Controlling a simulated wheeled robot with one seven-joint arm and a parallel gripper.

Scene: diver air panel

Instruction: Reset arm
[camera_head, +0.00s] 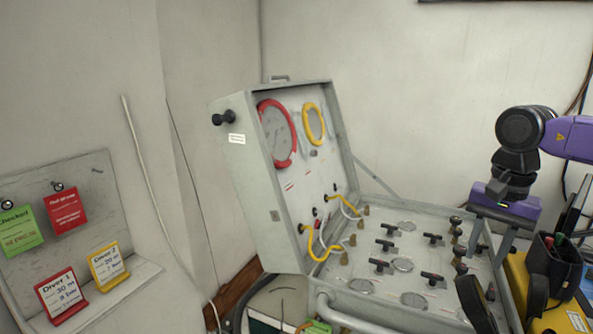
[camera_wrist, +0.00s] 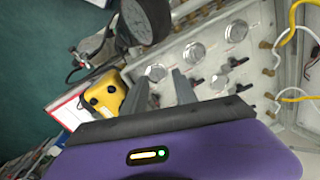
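My gripper (camera_head: 489,238) hangs from the purple and black arm at the right, over the right part of the air panel's lower face (camera_head: 375,225). Its two grey fingers point down. In the wrist view the fingers of my gripper (camera_wrist: 159,84) stand apart with nothing held between them. The panel is a grey case with an upright lid (camera_head: 290,180) that carries a red-rimmed gauge (camera_head: 276,133) and a yellow-rimmed gauge (camera_head: 314,123). Black valve handles (camera_head: 379,265) and round dials sit on the lower face. Whether the fingertips touch the panel cannot be told.
A yellow box (camera_head: 520,285) and a black pen holder (camera_head: 556,262) stand right of the panel. A dark round gauge (camera_wrist: 146,20) shows in the wrist view. Red, green and yellow tags and cards stand by a board (camera_head: 90,185) at the left. Bare wall lies behind.

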